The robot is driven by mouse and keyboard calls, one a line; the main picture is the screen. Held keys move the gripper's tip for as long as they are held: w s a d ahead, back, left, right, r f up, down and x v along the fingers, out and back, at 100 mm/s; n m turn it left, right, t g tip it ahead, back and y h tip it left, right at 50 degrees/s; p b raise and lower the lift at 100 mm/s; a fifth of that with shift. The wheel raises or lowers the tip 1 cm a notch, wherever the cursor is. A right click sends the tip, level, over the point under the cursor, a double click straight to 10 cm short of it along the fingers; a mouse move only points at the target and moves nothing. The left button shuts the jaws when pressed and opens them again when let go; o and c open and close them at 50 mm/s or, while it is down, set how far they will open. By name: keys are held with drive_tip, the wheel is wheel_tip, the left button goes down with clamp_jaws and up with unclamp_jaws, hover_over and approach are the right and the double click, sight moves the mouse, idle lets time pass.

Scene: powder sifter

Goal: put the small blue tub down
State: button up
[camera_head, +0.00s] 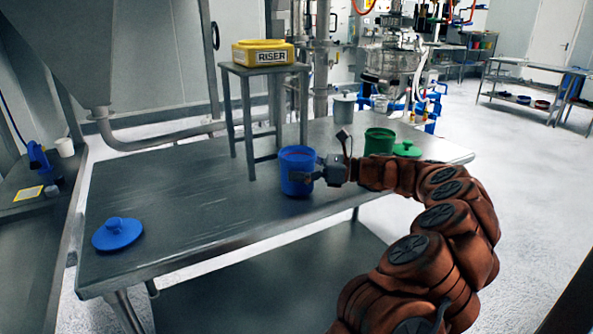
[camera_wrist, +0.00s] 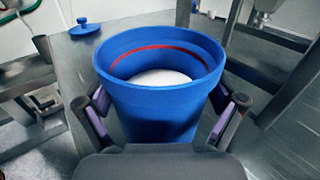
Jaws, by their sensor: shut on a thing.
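The small blue tub (camera_head: 296,168) is upright and without its lid at the middle of the steel table, in front of the stool's legs. In the wrist view the blue tub (camera_wrist: 158,108) shows white powder inside and a red line around its inner wall. My gripper (camera_head: 310,173) comes from the right and is shut on the tub, with a finger on each side of it in the wrist view (camera_wrist: 163,115). Whether the tub's base touches the table is hard to tell. A blue lid (camera_head: 118,233) lies at the table's left front, apart from the tub.
A steel stool (camera_head: 247,120) with a yellow RISER box (camera_head: 263,52) on top stands behind the tub. A green tub (camera_head: 379,141), its green lid (camera_head: 407,149) and a grey lidded tub (camera_head: 344,107) are to the right. The table (camera_head: 190,195) is clear left of the tub.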

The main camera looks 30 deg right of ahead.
drive_tip(key=shift+f, duration=0.35)
drive_tip(key=shift+f, duration=0.1)
drive_tip(key=o, duration=1.1)
drive_tip(key=shift+o, duration=0.2)
drive_tip(key=p+v, duration=0.1)
drive_tip(key=v, duration=1.1)
drive_tip(key=shift+s, duration=0.1)
